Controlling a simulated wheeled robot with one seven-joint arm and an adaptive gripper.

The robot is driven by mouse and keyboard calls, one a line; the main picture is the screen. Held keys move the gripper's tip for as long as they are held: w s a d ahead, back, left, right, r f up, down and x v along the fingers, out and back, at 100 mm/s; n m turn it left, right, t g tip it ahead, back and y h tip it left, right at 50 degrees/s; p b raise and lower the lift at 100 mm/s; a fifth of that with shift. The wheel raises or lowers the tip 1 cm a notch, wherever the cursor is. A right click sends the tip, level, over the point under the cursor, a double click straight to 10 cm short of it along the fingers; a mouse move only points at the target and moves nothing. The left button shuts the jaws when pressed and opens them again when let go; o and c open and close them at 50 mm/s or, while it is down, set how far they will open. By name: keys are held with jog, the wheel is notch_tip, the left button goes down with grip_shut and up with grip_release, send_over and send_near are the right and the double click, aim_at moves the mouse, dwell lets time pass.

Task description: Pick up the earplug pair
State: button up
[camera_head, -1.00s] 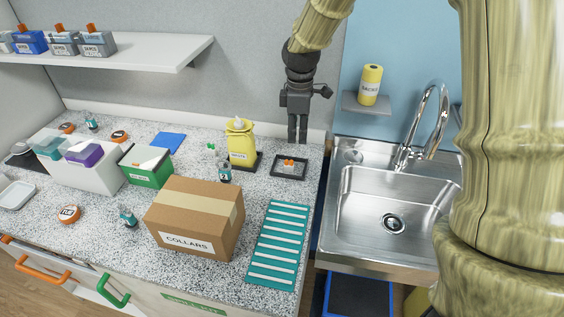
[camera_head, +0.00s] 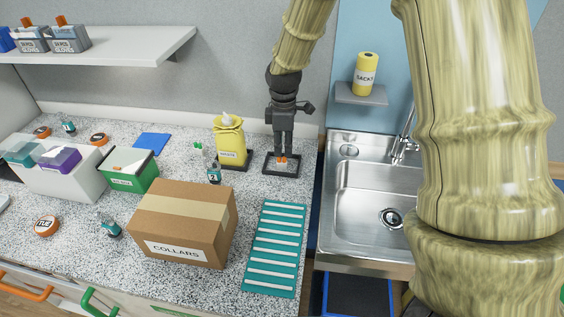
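The earplug pair (camera_head: 281,161) is small and orange and sits in a small dark tray (camera_head: 270,171) at the back right of the counter. My gripper (camera_head: 281,150) points straight down over the tray, with its fingertips at or just above the earplugs. The fingers partly cover the earplugs. From this view I cannot tell the gap between the fingers or whether they touch the earplugs.
A COLLARS box (camera_head: 184,222) and a teal striped mat (camera_head: 275,248) lie in front. The sink (camera_head: 365,200) is to the right, below a shelf holding a yellow roll (camera_head: 366,73).

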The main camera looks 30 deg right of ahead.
aim_at(282, 158)
jog(key=shift+a+f+p, duration=0.1)
jog(key=shift+f+p, duration=0.25)
jog(key=shift+f, duration=0.15)
jog(key=shift+w+a+f+p, duration=0.15)
jog(key=shift+f+p, duration=0.55)
jog(key=shift+f, duration=1.45)
jog(key=c, duration=0.3)
jog(key=shift+r, duration=0.15)
